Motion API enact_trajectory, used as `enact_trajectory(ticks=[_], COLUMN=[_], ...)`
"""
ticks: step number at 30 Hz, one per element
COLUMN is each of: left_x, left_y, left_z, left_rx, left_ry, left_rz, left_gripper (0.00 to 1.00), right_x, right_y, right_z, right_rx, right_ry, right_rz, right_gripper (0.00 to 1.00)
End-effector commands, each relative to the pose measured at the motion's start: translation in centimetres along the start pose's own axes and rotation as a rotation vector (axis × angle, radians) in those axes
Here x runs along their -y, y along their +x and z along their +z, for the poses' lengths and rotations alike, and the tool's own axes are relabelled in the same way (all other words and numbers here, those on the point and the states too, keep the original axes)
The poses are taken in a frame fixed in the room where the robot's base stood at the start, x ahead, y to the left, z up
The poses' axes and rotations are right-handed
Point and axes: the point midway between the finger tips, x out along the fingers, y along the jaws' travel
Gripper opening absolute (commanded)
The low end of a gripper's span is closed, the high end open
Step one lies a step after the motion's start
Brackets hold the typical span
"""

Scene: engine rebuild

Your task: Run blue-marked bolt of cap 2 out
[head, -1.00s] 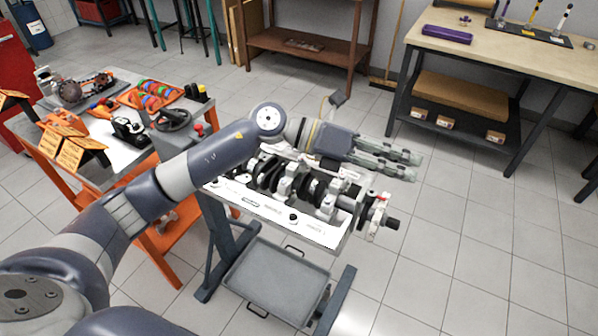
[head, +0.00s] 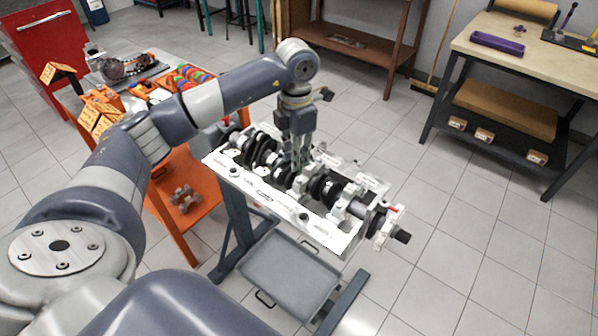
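The engine block (head: 240,186) is a white frame on a stand, with a dark crankshaft (head: 323,187) lying along it. Light grey bearing caps, such as one near the right end (head: 349,200), sit across the shaft. I cannot make out a blue mark or tell which cap is cap 2. My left gripper (head: 296,163) points straight down over the middle of the crankshaft. Its fingertips are among the caps and journals, and they hide what lies right under them. Whether they touch or hold a bolt cannot be seen. My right gripper is out of view.
A grey tray (head: 290,275) sits low under the engine. An orange cart (head: 181,232) with tools and parts stands at the left. A wooden workbench (head: 510,55) stands at the back right. The tiled floor right of the engine is clear.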

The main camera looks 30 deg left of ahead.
Motion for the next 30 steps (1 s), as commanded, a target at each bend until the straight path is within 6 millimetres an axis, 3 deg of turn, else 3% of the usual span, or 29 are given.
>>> enact_trajectory(ticks=[6,12,23,27,30], left_x=[0.2,0.1,0.1,0.1,0.1], left_y=[4.1,6.5,7.2,7.2,7.2], left_z=[0.0,0.0,0.1,0.1,0.1], left_rx=[-0.002,0.001,0.002,0.002,0.003], left_ry=[0.002,0.003,0.003,0.003,0.003], left_rz=[-0.004,-0.003,-0.002,-0.002,-0.002], left_gripper=[0.23,0.23,0.23,0.00,0.00], right_x=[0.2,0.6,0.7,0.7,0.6], right_y=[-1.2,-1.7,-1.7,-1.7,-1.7], right_z=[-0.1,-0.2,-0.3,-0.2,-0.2], right_rx=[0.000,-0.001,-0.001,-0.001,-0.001], right_ry=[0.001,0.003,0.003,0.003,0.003], right_rz=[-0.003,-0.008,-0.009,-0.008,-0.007], right_gripper=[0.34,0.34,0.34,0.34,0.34])
